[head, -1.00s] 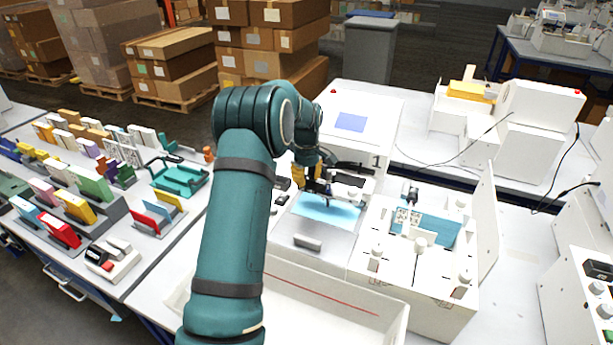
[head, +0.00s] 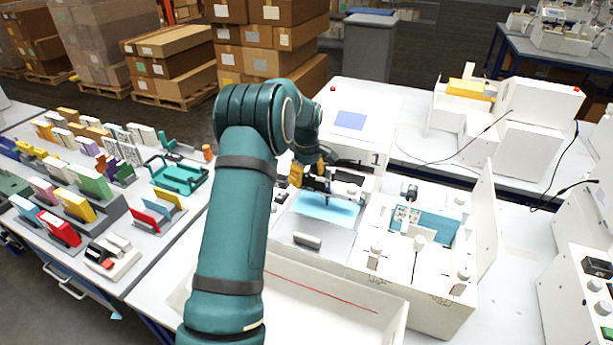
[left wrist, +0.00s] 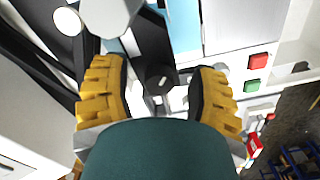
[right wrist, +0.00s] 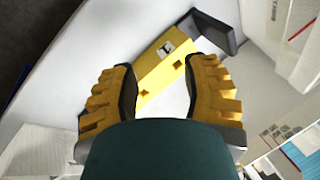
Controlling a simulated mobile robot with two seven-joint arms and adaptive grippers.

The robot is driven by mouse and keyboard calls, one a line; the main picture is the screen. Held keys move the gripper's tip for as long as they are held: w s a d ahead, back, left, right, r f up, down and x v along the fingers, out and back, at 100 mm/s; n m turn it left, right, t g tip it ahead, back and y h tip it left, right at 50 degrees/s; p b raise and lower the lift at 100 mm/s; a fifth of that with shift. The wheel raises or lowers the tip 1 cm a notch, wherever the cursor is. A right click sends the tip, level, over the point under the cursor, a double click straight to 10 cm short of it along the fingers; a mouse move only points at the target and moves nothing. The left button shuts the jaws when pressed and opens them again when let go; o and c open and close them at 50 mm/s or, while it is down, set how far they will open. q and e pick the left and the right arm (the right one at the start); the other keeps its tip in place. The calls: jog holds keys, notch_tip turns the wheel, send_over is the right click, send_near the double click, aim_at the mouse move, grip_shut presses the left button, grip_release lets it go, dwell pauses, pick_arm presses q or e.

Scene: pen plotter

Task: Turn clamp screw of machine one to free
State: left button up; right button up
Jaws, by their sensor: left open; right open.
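Machine one (head: 365,105) is the white plotter marked 1, with a light blue sheet (head: 328,207) on its bed. My left gripper (head: 310,180) is over the machine's carriage, at the back left of the bed. In the left wrist view, my left gripper (left wrist: 158,85) is open, its yellow-backed fingers wide apart. A dark round knob (left wrist: 160,78), which looks like the clamp screw, shows between the fingers, with clear gaps on both sides. Whether the gripper is level with it, I cannot tell. My right gripper (right wrist: 160,90) is open, with a yellow block (right wrist: 165,62) beyond its fingertips.
A white open tray (head: 325,300) stands in front of the machine. A white fixture box (head: 420,285) with knobs and an upright panel is to its right. Racks of coloured blocks (head: 95,185) fill the left table. Red and green buttons (left wrist: 257,75) show beside the left gripper.

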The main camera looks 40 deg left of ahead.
aim_at(307, 175)
pick_arm(q)
jog(key=shift+r, duration=0.1)
notch_tip(307, 175, up, 12)
dwell(0.5)
dwell(0.5)
